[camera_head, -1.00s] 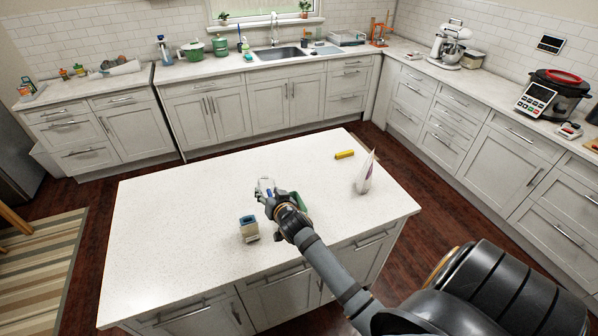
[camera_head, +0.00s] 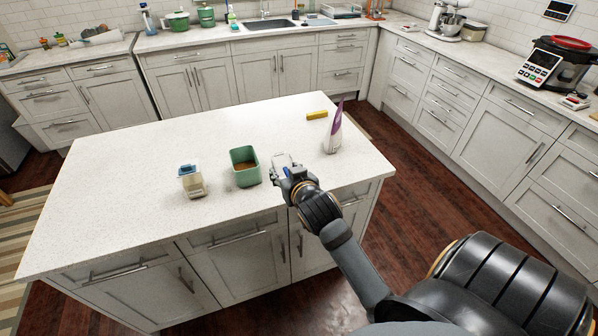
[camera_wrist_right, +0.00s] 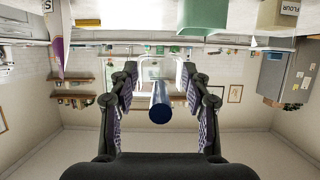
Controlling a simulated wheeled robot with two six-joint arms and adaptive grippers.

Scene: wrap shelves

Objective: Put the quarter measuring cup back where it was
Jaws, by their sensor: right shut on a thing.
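My right gripper (camera_head: 286,171) is above the island counter and shut on the quarter measuring cup. The cup's pale, clear-looking bowl (camera_head: 280,159) shows just past the fingertips. Its blue handle (camera_wrist_right: 160,110) sits between the two fingers in the right wrist view. The gripper hides part of the cup. A green open container (camera_head: 245,172) with brown contents stands just left of the gripper. My left gripper is in neither view.
A purple and white bag (camera_head: 332,138) stands upright right of the gripper, near the island's right side. A yellow block (camera_head: 317,115) lies behind it. The island top (camera_head: 130,160) is clear on the left. Wall counters with appliances run along the back and right.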

